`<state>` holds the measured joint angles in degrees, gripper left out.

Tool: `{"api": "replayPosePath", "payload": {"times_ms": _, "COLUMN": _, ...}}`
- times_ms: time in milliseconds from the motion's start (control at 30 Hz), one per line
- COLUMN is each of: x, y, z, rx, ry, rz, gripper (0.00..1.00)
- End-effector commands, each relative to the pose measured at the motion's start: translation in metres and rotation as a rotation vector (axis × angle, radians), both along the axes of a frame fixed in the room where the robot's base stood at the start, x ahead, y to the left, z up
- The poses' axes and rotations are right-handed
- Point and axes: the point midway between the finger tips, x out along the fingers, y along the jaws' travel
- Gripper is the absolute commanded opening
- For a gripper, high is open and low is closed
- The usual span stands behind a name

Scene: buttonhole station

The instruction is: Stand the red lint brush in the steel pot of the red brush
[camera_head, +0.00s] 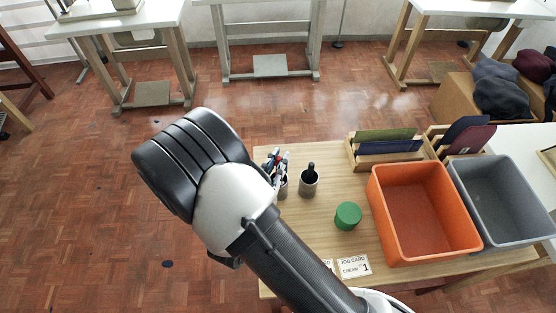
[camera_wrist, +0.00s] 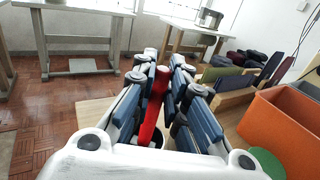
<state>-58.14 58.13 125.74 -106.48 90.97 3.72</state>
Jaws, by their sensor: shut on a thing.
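My gripper (camera_head: 276,163) is over the left back part of the wooden table, with its blue fingers (camera_wrist: 168,78) shut on the red lint brush (camera_wrist: 152,108). In the wrist view the brush shows as a red length between the fingers. One steel pot (camera_head: 283,190) is directly below or behind the gripper in the head view, mostly hidden by it. A second steel pot (camera_head: 309,188) stands just to its right with a dark-handled thing (camera_head: 311,169) upright in it. Whether the brush touches the left pot cannot be told.
A green cylinder (camera_head: 348,216) stands right of the pots. An orange bin (camera_head: 376,204) and a grey bin (camera_head: 458,183) fill the table's right side. A wooden rack (camera_head: 353,152) of folders is behind. Job cards (camera_head: 354,266) lie at the front.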

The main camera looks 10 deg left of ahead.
Motion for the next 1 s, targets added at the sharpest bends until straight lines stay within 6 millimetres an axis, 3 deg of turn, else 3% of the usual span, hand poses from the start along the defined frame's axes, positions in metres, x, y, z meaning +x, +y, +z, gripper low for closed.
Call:
{"api": "replayPosePath", "payload": {"times_ms": 167, "x": 0.0, "y": 0.0, "z": 0.0, "rx": 0.0, "ry": 0.0, "rz": 0.0, "gripper": 0.0}}
{"api": "replayPosePath", "payload": {"times_ms": 200, "x": 0.0, "y": 0.0, "z": 0.0, "rx": 0.0, "ry": 0.0, "rz": 0.0, "gripper": 0.14}}
{"api": "replayPosePath", "payload": {"times_ms": 533, "x": 0.0, "y": 0.0, "z": 0.0, "rx": 0.0, "ry": 0.0, "rz": 0.0, "gripper": 0.36}}
{"api": "replayPosePath", "payload": {"times_ms": 867, "x": -0.001, "y": 0.0, "z": 0.0, "rx": 0.0, "ry": 0.0, "rz": 0.001, "gripper": 0.36}}
{"api": "replayPosePath", "payload": {"times_ms": 1000, "x": -0.013, "y": 0.005, "z": 0.0, "rx": -0.001, "ry": 0.0, "rz": 0.004, "gripper": 0.36}}
